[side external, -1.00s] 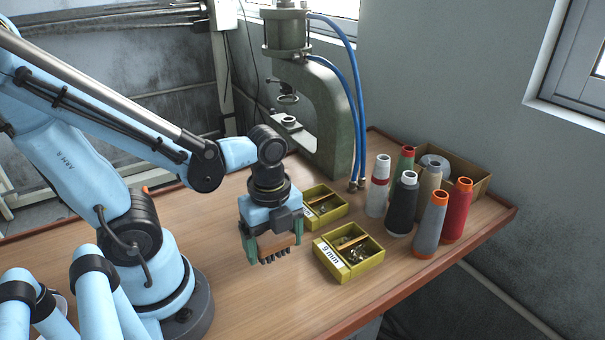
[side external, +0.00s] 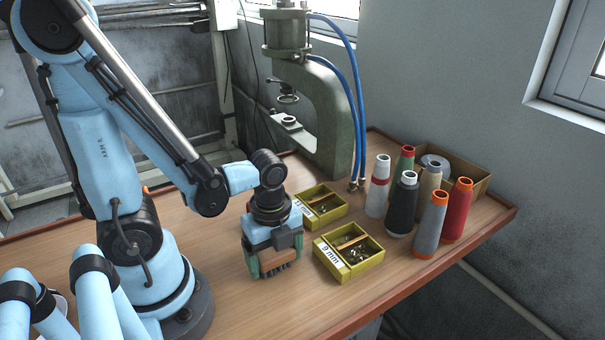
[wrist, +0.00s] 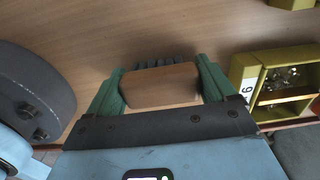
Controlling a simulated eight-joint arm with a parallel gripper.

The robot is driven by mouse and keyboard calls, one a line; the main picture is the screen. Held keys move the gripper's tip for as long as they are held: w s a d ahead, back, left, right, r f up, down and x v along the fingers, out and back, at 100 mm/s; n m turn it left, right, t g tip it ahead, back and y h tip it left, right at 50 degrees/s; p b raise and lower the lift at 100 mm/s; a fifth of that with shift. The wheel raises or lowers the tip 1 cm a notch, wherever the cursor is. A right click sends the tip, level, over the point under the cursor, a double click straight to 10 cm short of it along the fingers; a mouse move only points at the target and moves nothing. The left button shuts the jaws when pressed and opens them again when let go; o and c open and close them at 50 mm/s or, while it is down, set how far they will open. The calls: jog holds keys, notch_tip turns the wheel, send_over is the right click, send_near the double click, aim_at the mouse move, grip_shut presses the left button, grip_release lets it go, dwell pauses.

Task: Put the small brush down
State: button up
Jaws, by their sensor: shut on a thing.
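The small brush (side external: 275,264) has a brown wooden block and dark bristle tufts. My gripper (side external: 272,262) is shut on its block, with a green finger on each side. The brush is low over the wooden table (side external: 215,275), just left of the near yellow box; I cannot tell whether its bristles touch the wood. In the wrist view, the brush block (wrist: 160,86) sits between the green fingers of my gripper (wrist: 160,88), with the dark bristles beyond it.
A yellow box (side external: 365,265) labelled 9 mm holds small metal parts, close right of my gripper. Another yellow box (side external: 333,212) stands behind it. Several thread cones (side external: 402,205) stand at the right. A green press (side external: 335,120) stands at the back. Bare table lies in front.

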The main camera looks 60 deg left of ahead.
jog(key=shift+f, duration=0.15)
jog(key=o, duration=0.9)
jog(key=shift+r, duration=6.1)
jog(key=w+n+t, duration=0.2)
jog(key=n, duration=0.4)
jog(key=w+r+n+t, duration=0.1)
jog(key=w+n+t, duration=0.1)
jog(key=n, duration=0.4)
jog(key=w+n+t, duration=0.3)
jog(key=w+n, duration=0.1)
jog(key=n, duration=0.2)
jog(key=shift+w+r, duration=0.1)
jog(key=shift+r, duration=0.15)
